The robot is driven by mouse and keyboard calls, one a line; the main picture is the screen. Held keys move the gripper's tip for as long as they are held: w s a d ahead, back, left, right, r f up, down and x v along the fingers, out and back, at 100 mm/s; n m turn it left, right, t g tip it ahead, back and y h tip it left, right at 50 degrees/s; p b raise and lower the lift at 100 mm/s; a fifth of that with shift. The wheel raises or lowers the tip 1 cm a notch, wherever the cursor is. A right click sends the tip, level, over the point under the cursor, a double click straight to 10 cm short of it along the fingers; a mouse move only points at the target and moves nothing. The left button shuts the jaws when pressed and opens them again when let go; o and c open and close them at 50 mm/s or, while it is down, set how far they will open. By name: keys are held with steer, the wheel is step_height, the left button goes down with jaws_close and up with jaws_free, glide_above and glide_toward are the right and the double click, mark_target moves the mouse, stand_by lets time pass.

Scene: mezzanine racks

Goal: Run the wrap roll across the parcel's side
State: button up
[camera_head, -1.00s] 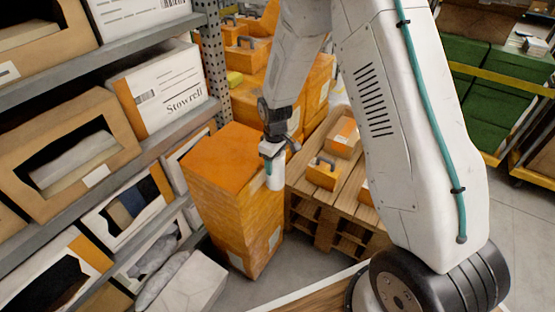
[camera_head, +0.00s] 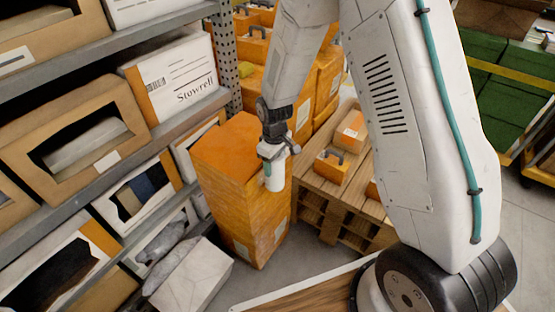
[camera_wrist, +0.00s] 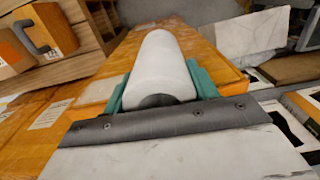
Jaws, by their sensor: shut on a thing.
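The parcel (camera_head: 245,200) is a tall orange stack or box standing on the floor between the shelving and a pallet. The wrap roll (camera_head: 274,178) is a white cylinder; it also shows in the wrist view (camera_wrist: 160,65). My gripper (camera_head: 272,160) is shut on the roll, with green fingers (camera_wrist: 160,90) on both sides of it. In the head view the roll hangs in front of the parcel's upper right side. Whether it touches the parcel I cannot tell. In the wrist view the orange parcel surface (camera_wrist: 205,50) lies behind the roll.
A shelf rack (camera_head: 140,190) with open boxes stands close at the left. A wooden pallet (camera_head: 330,200) with small orange cases is just right of the parcel. A white-grey box (camera_head: 195,275) lies at the lower left. Grey floor (camera_head: 285,275) shows in front.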

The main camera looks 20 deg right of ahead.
steer(key=shift+s+a, duration=0.3)
steer(key=shift+a, duration=0.2)
steer(key=shift+s+a, duration=0.25)
steer(key=shift+a, duration=0.25)
steer(key=shift+s+a, duration=0.2)
steer(key=shift+a, duration=0.2)
steer(key=shift+c, duration=0.8)
steer(key=s+a, duration=0.3)
steer(key=a, duration=0.1)
steer(key=shift+s+a, duration=0.3)
steer(key=shift+s, duration=0.05)
steer(key=s+d, duration=0.4)
steer(key=s, duration=0.1)
steer(key=shift+s, duration=0.3)
steer(key=shift+w+a, duration=0.65)
steer(key=shift+w, duration=0.3)
steer(key=shift+w+a, duration=0.65)
steer(key=shift+w, duration=0.3)
steer(key=shift+w+a, duration=0.7)
steer(key=shift+w, duration=0.25)
